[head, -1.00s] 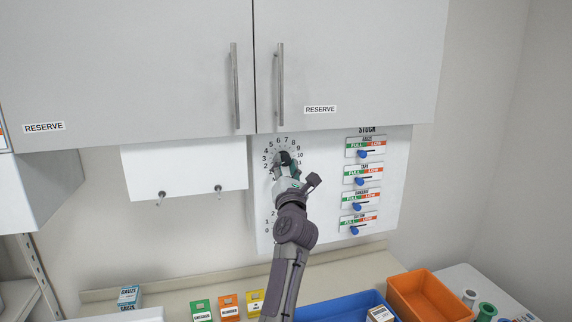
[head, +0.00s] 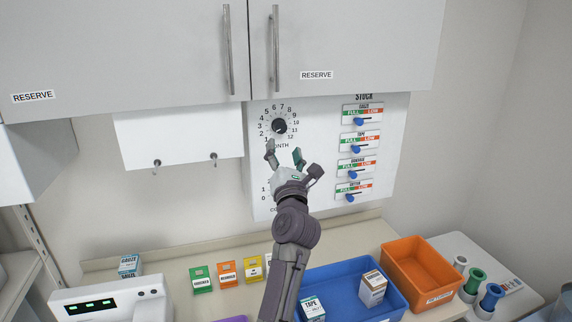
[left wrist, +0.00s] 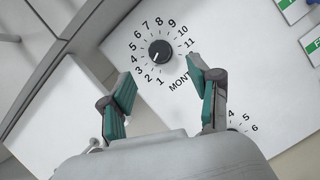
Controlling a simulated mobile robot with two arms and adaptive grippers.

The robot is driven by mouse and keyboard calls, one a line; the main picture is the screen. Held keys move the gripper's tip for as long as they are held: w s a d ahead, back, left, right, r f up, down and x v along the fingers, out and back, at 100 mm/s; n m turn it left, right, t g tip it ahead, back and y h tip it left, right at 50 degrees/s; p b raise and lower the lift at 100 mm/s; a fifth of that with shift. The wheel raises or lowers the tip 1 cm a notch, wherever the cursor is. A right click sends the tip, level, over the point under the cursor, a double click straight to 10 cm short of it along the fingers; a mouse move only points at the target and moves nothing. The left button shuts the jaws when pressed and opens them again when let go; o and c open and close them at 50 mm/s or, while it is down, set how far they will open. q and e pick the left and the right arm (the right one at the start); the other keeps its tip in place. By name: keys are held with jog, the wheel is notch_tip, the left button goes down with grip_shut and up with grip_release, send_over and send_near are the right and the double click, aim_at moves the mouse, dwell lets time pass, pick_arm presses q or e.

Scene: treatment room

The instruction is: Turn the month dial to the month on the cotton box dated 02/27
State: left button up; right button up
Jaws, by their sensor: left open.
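The month dial is a black round knob (head: 279,126) on the white wall panel, ringed by numbers. It also shows in the left wrist view (left wrist: 159,51), where its pale pointer line appears to point lower left, toward the low numbers; the exact number is hard to tell. My left gripper (head: 284,154) is open and empty, just below the knob and apart from it. Its two green-padded fingers (left wrist: 160,76) spread below the knob in the wrist view. A brown-and-white box (head: 373,288) stands in the blue bin; its label and any date are unreadable. My right gripper is not in view.
Blue stock sliders (head: 359,122) line the panel's right side. Reserve cabinet doors (head: 335,40) hang above. On the counter are the blue bin (head: 338,273) with a tape box (head: 313,309), an orange bin (head: 419,270), coloured cards (head: 201,279) and a gauze box (head: 129,266).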

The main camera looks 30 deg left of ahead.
pick_arm(q)
jog(key=v, duration=0.4)
jog(key=shift+s+d+f, duration=0.1)
jog(key=shift+s+d, duration=0.1)
jog(key=shift+s, duration=0.1)
